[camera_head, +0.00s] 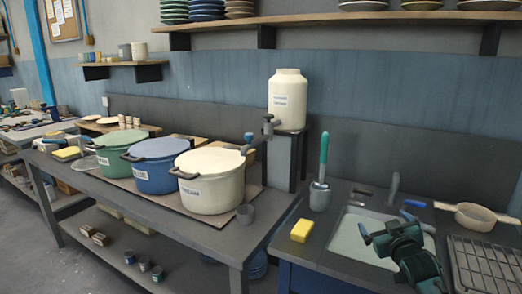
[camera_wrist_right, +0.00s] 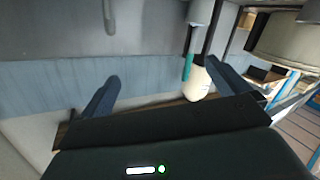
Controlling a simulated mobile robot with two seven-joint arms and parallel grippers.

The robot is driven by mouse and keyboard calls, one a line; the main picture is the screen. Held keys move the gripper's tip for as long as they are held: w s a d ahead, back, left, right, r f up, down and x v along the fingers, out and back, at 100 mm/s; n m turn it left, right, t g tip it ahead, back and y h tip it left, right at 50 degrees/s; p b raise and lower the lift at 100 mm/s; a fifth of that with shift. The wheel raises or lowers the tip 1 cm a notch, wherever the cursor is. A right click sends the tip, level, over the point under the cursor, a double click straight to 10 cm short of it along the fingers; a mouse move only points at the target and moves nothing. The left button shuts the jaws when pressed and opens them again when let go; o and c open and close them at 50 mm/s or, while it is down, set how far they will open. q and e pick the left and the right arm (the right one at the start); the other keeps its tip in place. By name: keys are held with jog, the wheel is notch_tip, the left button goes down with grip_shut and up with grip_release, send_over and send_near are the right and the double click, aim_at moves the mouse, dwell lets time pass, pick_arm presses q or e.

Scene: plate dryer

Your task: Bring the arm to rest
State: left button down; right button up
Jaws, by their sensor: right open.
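My right gripper (camera_head: 384,222) is over the sink (camera_head: 345,247) at the lower right of the head view, its blue fingers spread apart. In the right wrist view the two blue fingers of the gripper (camera_wrist_right: 152,70) stand apart with nothing held between them. The dark right arm covers part of the sink. The wire drying rack (camera_head: 487,265) lies on the counter to the right of the gripper, and the part in view looks empty. My left gripper does not show.
Green (camera_head: 118,172), blue (camera_head: 155,178) and cream (camera_head: 212,190) buckets stand on the left bench. A yellow sponge (camera_head: 302,231), a brush holder (camera_head: 320,196) and a pan (camera_head: 474,216) surround the sink. A shelf (camera_head: 340,19) with stacked plates is above.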

jog(key=s+a+f+n+g+y, duration=0.1)
jog(key=s+a+f+g, duration=0.1)
jog(key=s+a+f, duration=0.55)
jog(key=s+a+f+g+y, duration=0.15)
jog(key=s+a+f, duration=0.25)
jog(key=s+f, duration=0.6)
jog(key=s+a+f+g+y, duration=0.1)
jog(key=s+a+f, duration=0.1)
jog(key=s, duration=0.8)
jog(key=s+a+f+m+g+y, duration=0.1)
jog(key=s+a, duration=0.4)
jog(key=s, duration=0.4)
jog(key=shift+s+a+f, duration=0.2)
jog(key=shift+s+f, duration=0.2)
